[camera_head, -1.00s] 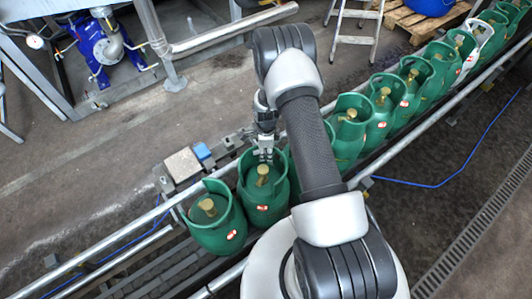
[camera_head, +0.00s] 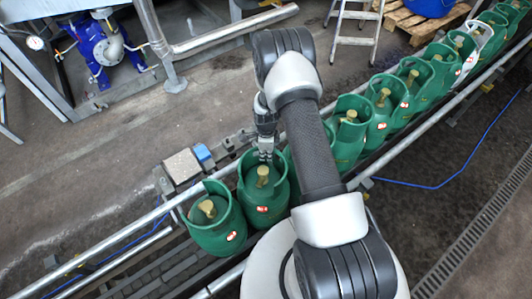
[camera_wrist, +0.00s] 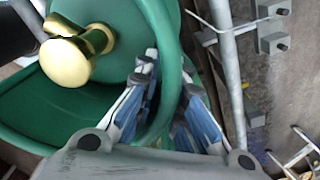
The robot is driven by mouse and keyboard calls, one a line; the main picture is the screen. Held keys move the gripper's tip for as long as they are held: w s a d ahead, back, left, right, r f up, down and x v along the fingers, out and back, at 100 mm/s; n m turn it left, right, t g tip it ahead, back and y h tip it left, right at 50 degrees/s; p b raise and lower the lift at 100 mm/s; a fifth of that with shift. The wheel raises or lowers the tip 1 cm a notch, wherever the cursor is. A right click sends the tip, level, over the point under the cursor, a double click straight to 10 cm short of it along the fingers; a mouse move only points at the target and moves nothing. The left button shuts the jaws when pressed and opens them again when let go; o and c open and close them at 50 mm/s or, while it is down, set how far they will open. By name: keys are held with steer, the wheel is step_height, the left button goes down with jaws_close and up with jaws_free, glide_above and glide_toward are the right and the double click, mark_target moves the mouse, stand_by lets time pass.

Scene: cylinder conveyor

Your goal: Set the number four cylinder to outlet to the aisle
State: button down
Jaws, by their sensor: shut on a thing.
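Green gas cylinders with brass valves and small red-and-white labels stand upright in a row on the conveyor (camera_head: 160,273). The label numbers are too small to read, so I cannot tell which is number four. My gripper (camera_head: 266,153) is at the far upper rim of the second cylinder from the front (camera_head: 265,208). In the wrist view my gripper (camera_wrist: 170,72) is shut on this cylinder's green collar (camera_wrist: 167,28), one finger on each side of the wall. Its brass valve (camera_wrist: 78,55) shows at upper left. The front cylinder (camera_head: 213,238) stands close beside it. My arm hides part of the row.
Metal guide rails (camera_head: 130,232) run along both sides of the conveyor. A small box (camera_head: 182,166) and a blue part (camera_head: 203,153) sit by the far rail. A stepladder (camera_head: 356,28), a pallet (camera_head: 410,22) and a blue pump (camera_head: 100,50) stand beyond. The floor between is clear.

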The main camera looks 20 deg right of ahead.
mark_target(246, 159)
steer(key=shift+w+a, duration=0.1)
steer(key=shift+w, duration=0.1)
stand_by(0.4)
steer(key=n+b, duration=0.1)
steer(key=a+n, duration=0.1)
steer(key=shift+w+a+n+b, duration=0.3)
steer(key=shift+w+n+b, duration=0.05)
steer(key=shift+n+b, duration=0.05)
steer(key=a+n, duration=0.1)
steer(key=n, duration=0.1)
steer(key=a+n+b, duration=0.1)
steer(key=shift+w+a+n, duration=0.2)
steer(key=shift+a+n, duration=0.1)
steer(key=shift+n, duration=0.1)
steer(key=shift+s+a+r+n+b, duration=0.1)
steer(key=shift+a+n+b, duration=0.15)
steer(key=shift+a+n, duration=0.45)
steer(key=shift+s+a+f+n+b, duration=0.1)
steer(key=shift+a+n+b, duration=0.25)
steer(key=shift+n, duration=0.55)
steer(key=shift+s+a+r+n+b, duration=0.1)
steer(key=shift+a+n+b, duration=0.05)
steer(key=shift+a+n, duration=0.6)
steer(key=c, duration=1.8)
jaws_free()
steer(key=shift+o, duration=0.4)
steer(key=shift+s+d, duration=0.1)
